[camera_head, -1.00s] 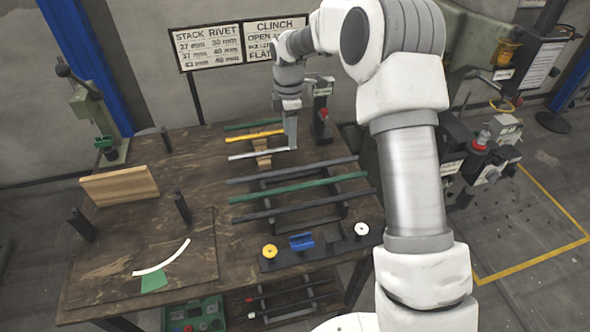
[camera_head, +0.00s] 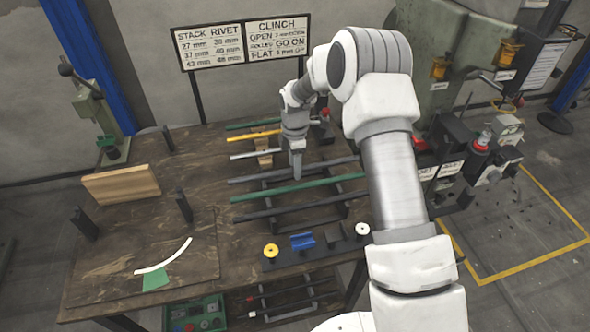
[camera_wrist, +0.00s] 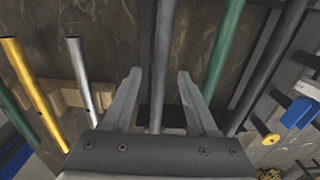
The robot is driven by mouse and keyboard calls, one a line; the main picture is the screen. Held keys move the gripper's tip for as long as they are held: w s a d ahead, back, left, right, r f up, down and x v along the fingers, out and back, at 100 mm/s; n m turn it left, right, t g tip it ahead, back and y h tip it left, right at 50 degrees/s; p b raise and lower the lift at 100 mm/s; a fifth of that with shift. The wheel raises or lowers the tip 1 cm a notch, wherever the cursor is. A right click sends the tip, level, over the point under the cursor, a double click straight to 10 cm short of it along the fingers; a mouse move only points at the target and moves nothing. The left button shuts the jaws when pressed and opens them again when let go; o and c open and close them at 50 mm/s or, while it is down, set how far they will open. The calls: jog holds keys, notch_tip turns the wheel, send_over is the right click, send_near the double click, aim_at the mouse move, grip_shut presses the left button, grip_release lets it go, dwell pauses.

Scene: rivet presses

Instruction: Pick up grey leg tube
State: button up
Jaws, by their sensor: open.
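A dark grey tube (camera_head: 250,178) lies across the rack on the table, farthest back of the rack's tubes. In the wrist view this grey tube (camera_wrist: 166,45) runs between my two open fingers. My gripper (camera_head: 297,177) points down at it in the head view, and the gap between the fingertips (camera_wrist: 158,74) is empty except for the tube passing beneath or between them. I cannot tell the exact height. A second dark grey tube (camera_head: 260,214) lies at the front of the rack, also at right in the wrist view (camera_wrist: 276,55).
A green tube (camera_head: 285,189) lies between the two grey ones. A blue block (camera_head: 302,241) and a yellow roller (camera_head: 271,251) stand on the front edge. A wooden block (camera_head: 120,184) stands left.

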grip_shut()
jog(key=shift+r, duration=0.2)
dwell(0.4)
